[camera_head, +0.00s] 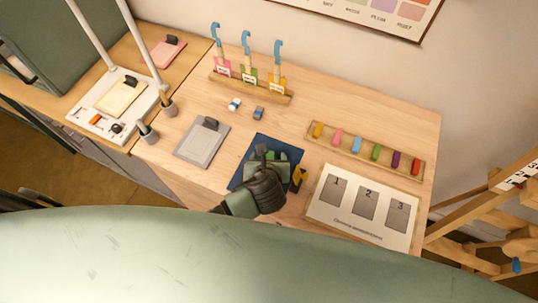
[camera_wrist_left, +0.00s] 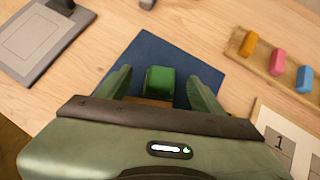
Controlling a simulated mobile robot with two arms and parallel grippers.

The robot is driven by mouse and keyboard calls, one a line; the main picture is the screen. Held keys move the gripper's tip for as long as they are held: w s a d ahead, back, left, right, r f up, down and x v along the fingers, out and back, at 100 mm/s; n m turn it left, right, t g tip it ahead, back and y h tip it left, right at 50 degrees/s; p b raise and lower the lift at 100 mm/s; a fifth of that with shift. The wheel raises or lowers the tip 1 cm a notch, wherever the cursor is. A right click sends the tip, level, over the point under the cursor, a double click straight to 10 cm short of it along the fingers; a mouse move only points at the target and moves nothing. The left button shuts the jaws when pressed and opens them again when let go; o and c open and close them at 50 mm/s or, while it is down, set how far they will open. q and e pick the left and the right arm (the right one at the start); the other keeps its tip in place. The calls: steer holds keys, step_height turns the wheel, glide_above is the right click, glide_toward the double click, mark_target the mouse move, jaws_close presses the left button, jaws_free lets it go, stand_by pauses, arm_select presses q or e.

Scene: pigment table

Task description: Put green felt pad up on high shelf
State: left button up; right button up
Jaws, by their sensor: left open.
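A small green block, which I take as the green felt pad (camera_wrist_left: 160,82), lies on a dark blue mat (camera_wrist_left: 150,48) in the left wrist view. My left gripper (camera_wrist_left: 161,90) is open, with one finger on each side of the green block and visible gaps between. In the head view the left gripper (camera_head: 268,172) is over the blue mat (camera_head: 245,168) and covers much of it. Part of the green there is hard to tell from the gripper. No high shelf can be made out for certain. My right gripper is not in view.
A grey pad (camera_head: 196,146) lies left of the mat. A numbered card (camera_head: 350,226) and a wooden tray of coloured blocks (camera_head: 404,170) are to the right. A rack with blue-hooked tools (camera_head: 250,90) stands behind. A wooden frame (camera_head: 480,215) is at far right.

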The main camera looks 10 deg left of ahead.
mark_target(269, 154)
arm_select(q)
steer(key=shift+x, duration=1.65)
steer(key=shift+d, duration=0.15)
jaws_close()
steer(key=shift+r, duration=0.15)
